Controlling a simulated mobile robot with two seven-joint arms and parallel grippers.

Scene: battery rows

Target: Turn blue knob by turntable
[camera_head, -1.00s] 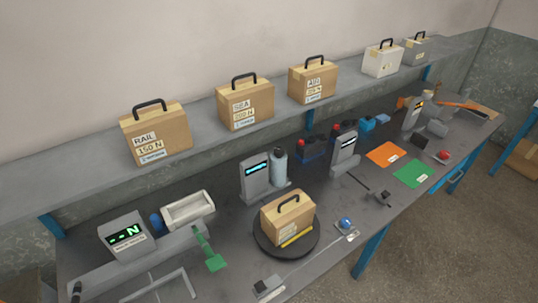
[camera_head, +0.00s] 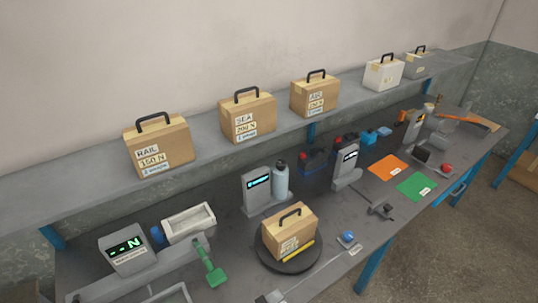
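The blue knob (camera_head: 348,236) sits on a small grey base near the front edge of the bench, just right of the turntable. The dark round turntable (camera_head: 267,258) carries a cardboard box (camera_head: 290,232) with a black handle, a label and a yellow strip at its lower front. The box stands upright on it. Neither of my grippers is in view.
A grey display post (camera_head: 257,191) and a grey bottle (camera_head: 281,181) stand behind the turntable. A green handle (camera_head: 210,265) lies to its left. Orange (camera_head: 387,167) and green (camera_head: 415,187) mats lie to the right. Labelled boxes line the shelf (camera_head: 205,155) above.

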